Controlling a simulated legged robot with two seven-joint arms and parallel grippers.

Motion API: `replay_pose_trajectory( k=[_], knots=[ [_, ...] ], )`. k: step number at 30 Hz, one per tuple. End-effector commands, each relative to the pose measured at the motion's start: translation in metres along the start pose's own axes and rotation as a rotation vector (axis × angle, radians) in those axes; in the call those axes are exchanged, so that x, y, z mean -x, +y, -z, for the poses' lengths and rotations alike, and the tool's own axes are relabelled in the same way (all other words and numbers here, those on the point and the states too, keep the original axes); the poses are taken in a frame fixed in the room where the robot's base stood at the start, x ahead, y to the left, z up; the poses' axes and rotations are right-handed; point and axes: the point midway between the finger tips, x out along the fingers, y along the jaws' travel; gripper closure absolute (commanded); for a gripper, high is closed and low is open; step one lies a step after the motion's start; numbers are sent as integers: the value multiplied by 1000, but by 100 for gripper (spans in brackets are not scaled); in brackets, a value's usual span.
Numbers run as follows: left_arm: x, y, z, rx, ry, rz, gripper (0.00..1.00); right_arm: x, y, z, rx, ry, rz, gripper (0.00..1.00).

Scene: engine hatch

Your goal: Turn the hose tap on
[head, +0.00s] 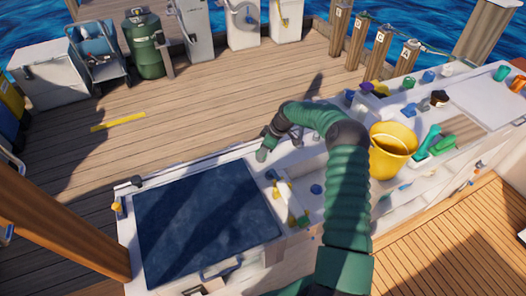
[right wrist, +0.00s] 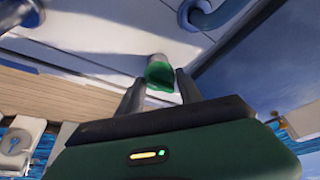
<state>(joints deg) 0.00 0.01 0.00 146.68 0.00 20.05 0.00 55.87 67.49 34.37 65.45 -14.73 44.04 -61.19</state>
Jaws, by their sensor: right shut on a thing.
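My right gripper (head: 266,143) reaches down over the white counter, just beyond the right back corner of the dark hatch panel (head: 200,222). In the right wrist view its two fingers (right wrist: 160,88) stand on either side of a small green piece with a pale round end (right wrist: 160,74), and it is shut on it. This piece looks like the hose tap's handle, but I cannot tell for sure. In the head view it shows as a small greenish piece (head: 261,155) at the fingertips. How far it is turned cannot be told. My left gripper is not in view.
A yellow bucket (head: 393,145) stands on the counter to the right of my arm. Green items (head: 430,138) and small coloured things lie further right. The wooden dock (head: 220,100) behind is mostly clear.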

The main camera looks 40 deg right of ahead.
Motion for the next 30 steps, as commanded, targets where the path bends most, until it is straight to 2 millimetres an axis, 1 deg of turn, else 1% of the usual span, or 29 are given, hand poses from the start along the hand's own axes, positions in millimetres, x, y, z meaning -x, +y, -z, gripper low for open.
replay_pose_trajectory(
  k=[13,14,18,27,30],
  knots=[
    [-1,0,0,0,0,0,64,-1,0,1,10,2,2,98],
    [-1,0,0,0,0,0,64,-1,0,1,10,2,2,55],
    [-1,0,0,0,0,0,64,-1,0,0,10,1,3,36],
    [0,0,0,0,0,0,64,1,-1,0,9,0,3,36],
    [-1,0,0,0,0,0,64,9,0,0,9,0,2,36]
  ],
)
